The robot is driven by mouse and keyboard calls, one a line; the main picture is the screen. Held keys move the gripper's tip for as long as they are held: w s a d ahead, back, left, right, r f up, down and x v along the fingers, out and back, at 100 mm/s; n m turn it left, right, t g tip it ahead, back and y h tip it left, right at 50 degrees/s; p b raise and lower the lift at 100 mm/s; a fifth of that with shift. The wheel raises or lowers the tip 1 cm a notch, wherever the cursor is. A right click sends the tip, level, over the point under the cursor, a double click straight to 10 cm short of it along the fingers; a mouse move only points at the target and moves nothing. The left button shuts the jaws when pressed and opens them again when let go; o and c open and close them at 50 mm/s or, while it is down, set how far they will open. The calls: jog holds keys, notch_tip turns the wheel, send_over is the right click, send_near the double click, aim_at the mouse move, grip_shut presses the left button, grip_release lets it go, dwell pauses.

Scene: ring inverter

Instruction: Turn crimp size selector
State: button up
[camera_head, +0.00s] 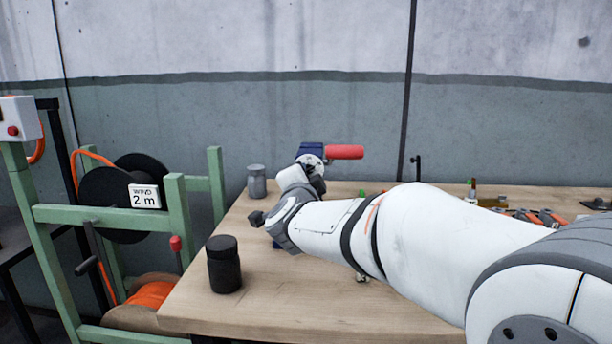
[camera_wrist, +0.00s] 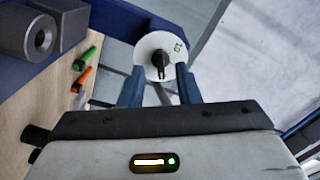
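The crimp size selector is a white round dial (camera_wrist: 172,45) with a black pointer knob (camera_wrist: 159,61) in the wrist view. My gripper (camera_wrist: 160,72) is open, its two blue-grey fingers on either side of the knob with gaps to it. I cannot tell how far the tips are from the dial face. In the head view the blue crimping tool (camera_head: 312,149) with a red handle (camera_head: 345,152) stands at the back of the bench, and my wrist is right below it, hiding its lower part.
A black jar (camera_head: 224,265) and a grey jar (camera_head: 257,181) stand on the wooden bench (camera_head: 200,313). Green and orange pens (camera_wrist: 82,77) lie near the tool in the wrist view. A green reel stand (camera_head: 178,205) is at the left. Small tools (camera_head: 540,217) lie at the right.

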jog(key=s, duration=0.5)
jog(key=shift+s+a+p, duration=0.1)
jog(key=shift+s+p, duration=0.25)
jog(key=shift+s, duration=0.05)
jog(key=shift+r, duration=0.1)
